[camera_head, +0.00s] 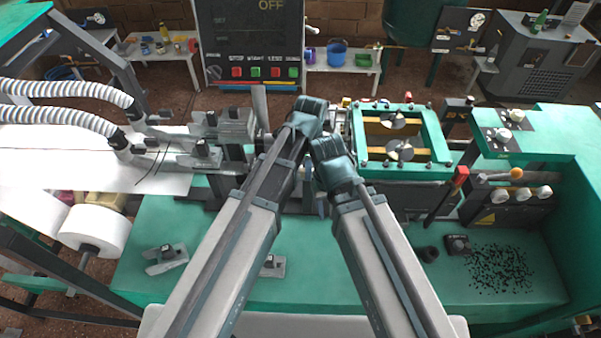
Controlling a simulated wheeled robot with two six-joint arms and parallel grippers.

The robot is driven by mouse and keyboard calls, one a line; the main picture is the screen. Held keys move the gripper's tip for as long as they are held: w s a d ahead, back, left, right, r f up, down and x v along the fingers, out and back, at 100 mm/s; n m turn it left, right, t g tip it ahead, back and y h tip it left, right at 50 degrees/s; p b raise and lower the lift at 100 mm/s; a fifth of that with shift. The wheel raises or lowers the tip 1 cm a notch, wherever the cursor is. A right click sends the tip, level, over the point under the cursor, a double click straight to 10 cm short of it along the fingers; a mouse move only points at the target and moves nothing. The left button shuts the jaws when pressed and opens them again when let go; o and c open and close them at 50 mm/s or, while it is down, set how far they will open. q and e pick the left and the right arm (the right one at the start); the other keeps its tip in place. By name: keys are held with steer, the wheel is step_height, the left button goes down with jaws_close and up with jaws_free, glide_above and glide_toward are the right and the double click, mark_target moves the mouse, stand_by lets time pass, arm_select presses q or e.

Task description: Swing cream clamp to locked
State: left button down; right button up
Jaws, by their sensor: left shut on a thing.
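My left gripper (309,108) reaches over the middle of the green machine bench, just left of the green-framed press. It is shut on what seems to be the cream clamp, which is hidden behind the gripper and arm. I cannot make out the clamp's angle. My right gripper (328,150) is close beside the left one, a little nearer to me. Its fingertips are hidden, so I cannot tell if it is open, and no held thing shows in it.
The green-framed press (440,130) stands right of the grippers, with a red-tipped lever (460,178) beside it. Grey metal blocks (225,125) stand to the left. A control panel (250,45) reading OFF stands behind.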

stand_by(0.3)
arm_select(q)
steer(key=m, duration=1.8)
steer(key=c, duration=0.9)
jaws_free()
